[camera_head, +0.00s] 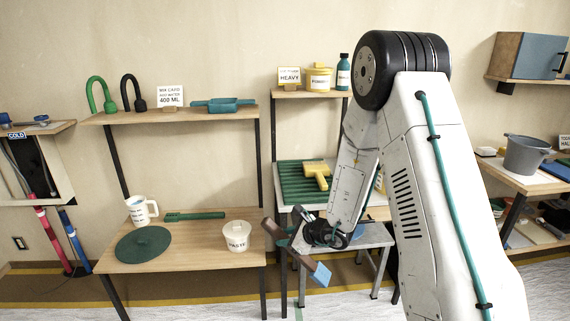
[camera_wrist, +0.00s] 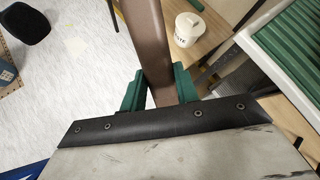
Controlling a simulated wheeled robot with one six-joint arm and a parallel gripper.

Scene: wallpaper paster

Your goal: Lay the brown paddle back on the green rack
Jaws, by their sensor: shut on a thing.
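The brown paddle (camera_wrist: 150,40) is between the two green fingers of my gripper (camera_wrist: 160,88) in the wrist view, and it runs out past the top edge. In the head view my gripper (camera_head: 300,243) is shut on the paddle, which slants down to the right to an end with a blue face (camera_head: 321,274). The green rack (camera_head: 290,192) is a ribbed board in a pale frame, behind and above the gripper. A yellow T-shaped tool (camera_head: 317,175) lies on it. Part of the rack (camera_wrist: 292,42) shows at the right of the wrist view. The paddle is apart from the rack.
A wooden table (camera_head: 190,258) to the left holds a white PASTE pot (camera_head: 236,236), a dark green disc (camera_head: 143,245), a green tool and a white jug (camera_head: 140,210). A grey stool (camera_head: 370,236) stands below the rack. My arm hides the rack's right side.

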